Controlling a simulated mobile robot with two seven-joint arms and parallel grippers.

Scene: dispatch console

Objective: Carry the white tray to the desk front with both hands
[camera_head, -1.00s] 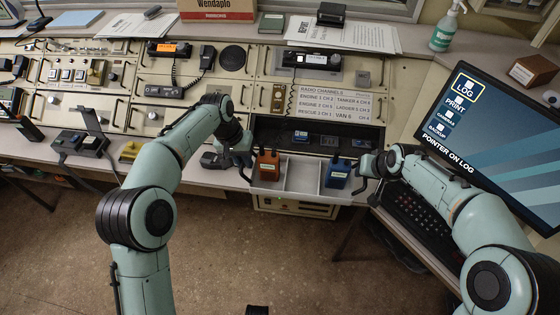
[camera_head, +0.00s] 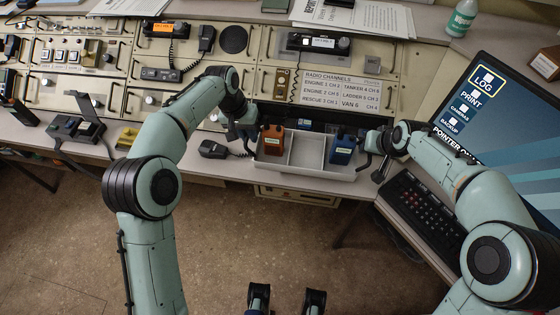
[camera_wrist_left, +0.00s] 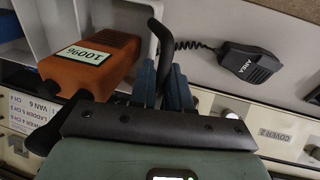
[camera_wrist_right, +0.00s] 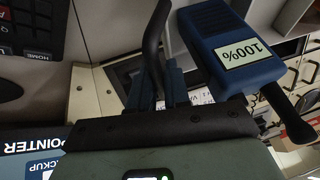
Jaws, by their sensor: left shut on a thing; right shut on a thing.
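The white tray (camera_head: 310,170) is level in the head view, at the desk's front edge before the dark bay. An orange radio (camera_head: 273,139) stands in its left compartment and a blue radio (camera_head: 342,149) in its right one; the middle compartment looks empty. My left gripper (camera_head: 250,140) is shut on the tray's left black handle, which rises between the fingers in the left wrist view (camera_wrist_left: 163,50). My right gripper (camera_head: 374,153) is shut on the right black handle, seen in the right wrist view (camera_wrist_right: 153,45). I cannot tell whether the tray's underside touches the desk.
A black hand microphone (camera_head: 212,149) with a coiled cord lies just left of the tray. A keyboard (camera_head: 425,210) and a monitor (camera_head: 510,130) are close on the right. Console panels with a channel label (camera_head: 340,92) stand behind. Open floor lies in front.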

